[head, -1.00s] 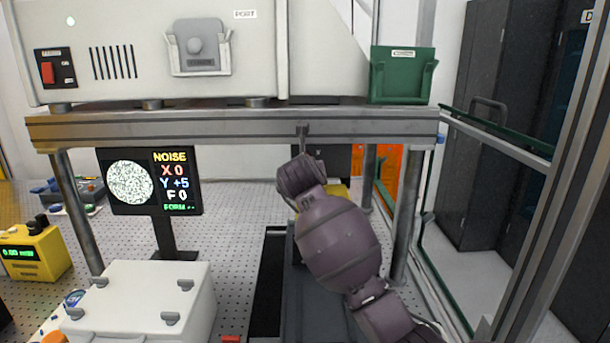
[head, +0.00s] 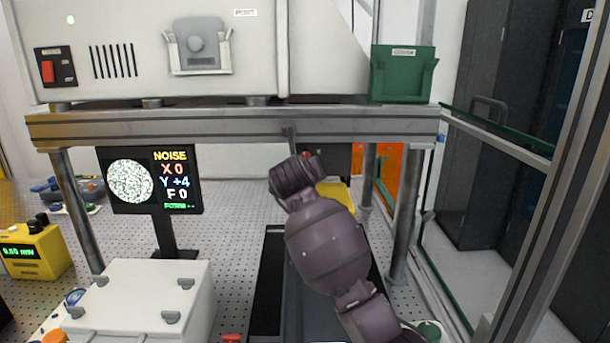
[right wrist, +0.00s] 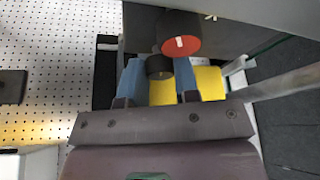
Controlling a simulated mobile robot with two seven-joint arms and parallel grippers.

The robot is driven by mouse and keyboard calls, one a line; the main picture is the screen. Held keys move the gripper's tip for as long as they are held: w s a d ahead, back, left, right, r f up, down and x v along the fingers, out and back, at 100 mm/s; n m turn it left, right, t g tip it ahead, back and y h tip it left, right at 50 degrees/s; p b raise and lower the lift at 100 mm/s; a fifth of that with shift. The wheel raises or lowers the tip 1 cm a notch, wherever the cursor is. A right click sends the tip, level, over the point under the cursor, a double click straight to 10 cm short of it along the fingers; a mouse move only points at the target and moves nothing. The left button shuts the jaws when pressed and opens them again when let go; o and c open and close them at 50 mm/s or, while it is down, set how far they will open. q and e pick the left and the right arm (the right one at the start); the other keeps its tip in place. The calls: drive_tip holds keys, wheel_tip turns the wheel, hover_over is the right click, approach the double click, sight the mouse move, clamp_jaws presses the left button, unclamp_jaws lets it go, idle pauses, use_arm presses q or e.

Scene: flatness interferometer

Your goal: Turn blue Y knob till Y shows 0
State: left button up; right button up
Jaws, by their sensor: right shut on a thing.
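The screen (head: 150,181) on the left in the head view reads NOISE, X 0, Y +4 and F 0, beside a round speckled patch. My right gripper (head: 290,132) reaches under the instrument's shelf. In the right wrist view its two blue fingers (right wrist: 158,72) are closed on the sides of a dark cylindrical knob, the Y knob (right wrist: 158,66). No blue face shows on this knob. A red-faced knob (right wrist: 181,46) with a white mark sits just beyond it, apart from the fingers. My left gripper is not in view.
The shelf beam (head: 230,128) runs above my right gripper, with a metal leg (head: 404,220) to its right. A green holder (head: 402,75) hangs above right. A white box (head: 140,300) and a yellow meter (head: 35,252) stand at left. A yellow object (head: 336,197) lies behind my wrist.

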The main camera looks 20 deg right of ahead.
drive_tip(key=shift+f, duration=0.1)
drive_tip(key=o, duration=0.9)
drive_tip(key=shift+o, duration=0.2)
drive_tip(key=b+v, duration=0.2)
drive_tip(key=v, duration=0.9)
drive_tip(key=shift+d, duration=0.1)
drive_tip(key=shift+w, duration=0.1)
